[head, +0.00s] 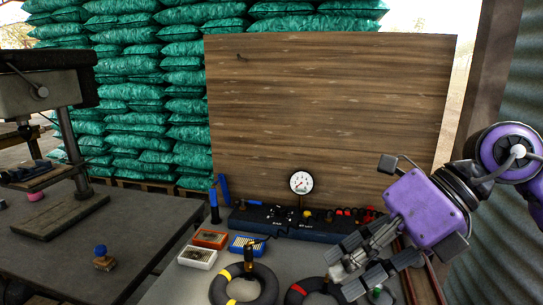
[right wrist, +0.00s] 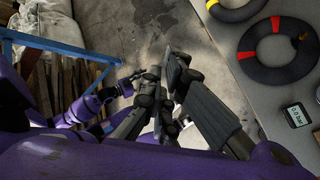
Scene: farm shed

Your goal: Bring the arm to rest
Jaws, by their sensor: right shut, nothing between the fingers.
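My right gripper (head: 350,278), on a purple wrist, hangs over the right side of the grey table in the head view. Its fingers point down and to the left and partly cover a black ring with a red mark (head: 297,290). In the right wrist view the fingers of the gripper (right wrist: 172,75) come together with nothing between them. There they appear over the floor beside the table, apart from the rings.
A black ring with a yellow mark (head: 219,286) lies left of the red-marked one. Behind stand a dark panel with a gauge (head: 302,183), small red (head: 209,238) and blue (head: 247,245) boxes, and a wooden board (head: 330,110). A drill press (head: 60,215) stands left.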

